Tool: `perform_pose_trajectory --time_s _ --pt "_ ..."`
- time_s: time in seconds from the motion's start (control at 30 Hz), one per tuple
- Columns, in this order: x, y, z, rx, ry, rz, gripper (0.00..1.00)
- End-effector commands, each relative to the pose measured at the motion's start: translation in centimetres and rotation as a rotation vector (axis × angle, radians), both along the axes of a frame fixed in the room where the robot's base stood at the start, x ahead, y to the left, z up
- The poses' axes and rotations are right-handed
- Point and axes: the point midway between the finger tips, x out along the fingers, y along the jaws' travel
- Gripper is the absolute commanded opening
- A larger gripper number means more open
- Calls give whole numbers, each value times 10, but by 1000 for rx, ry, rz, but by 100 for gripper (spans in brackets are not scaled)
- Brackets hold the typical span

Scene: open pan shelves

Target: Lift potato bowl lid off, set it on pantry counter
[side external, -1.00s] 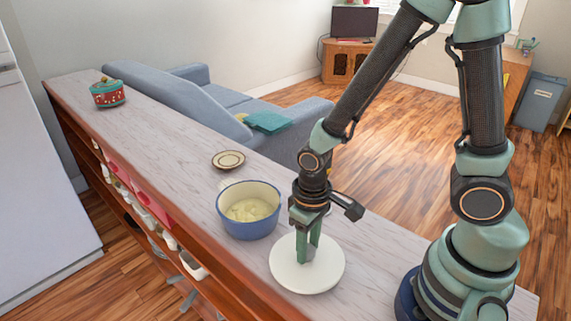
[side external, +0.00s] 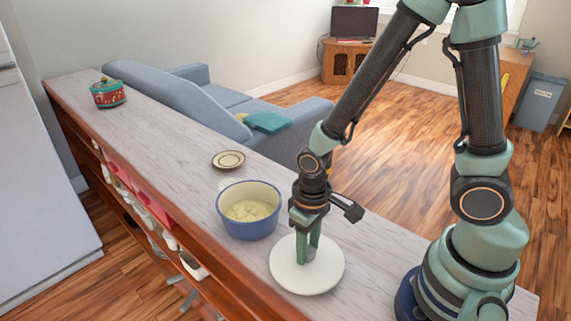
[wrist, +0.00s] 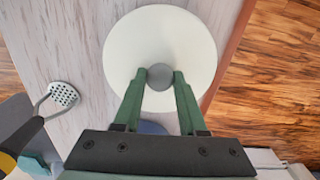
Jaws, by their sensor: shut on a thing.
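The lid is a round white disc (side external: 307,278) at counter level, just right of the bowl in the side view. It also shows in the wrist view (wrist: 122,45), with a grey round knob (wrist: 160,77) at its middle. My gripper (side external: 308,258) points straight down over the lid, its green fingers shut on the knob. In the wrist view the two fingertips (wrist: 160,78) touch the knob from both sides. The potato bowl (side external: 249,224) is blue with a white inside, uncovered, with pale yellow potato in it. The counter (side external: 180,155) is a long pale wood-grain top.
A small plate (side external: 228,160) lies behind the bowl. A red pot with a green lid (side external: 108,94) stands at the far end. A slotted utensil (wrist: 63,96) shows left in the wrist view. The counter's front edge is close to the lid.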

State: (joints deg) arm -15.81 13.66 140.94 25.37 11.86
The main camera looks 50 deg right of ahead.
Motion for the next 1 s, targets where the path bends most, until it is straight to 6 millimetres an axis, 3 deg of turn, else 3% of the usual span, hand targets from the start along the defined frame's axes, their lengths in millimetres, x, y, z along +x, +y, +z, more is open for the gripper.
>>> perform_pose_trajectory --time_s 0.97,1.0 --pt "0 0 -8 0 0 0 0" --pt "0 0 -8 0 0 0 52"
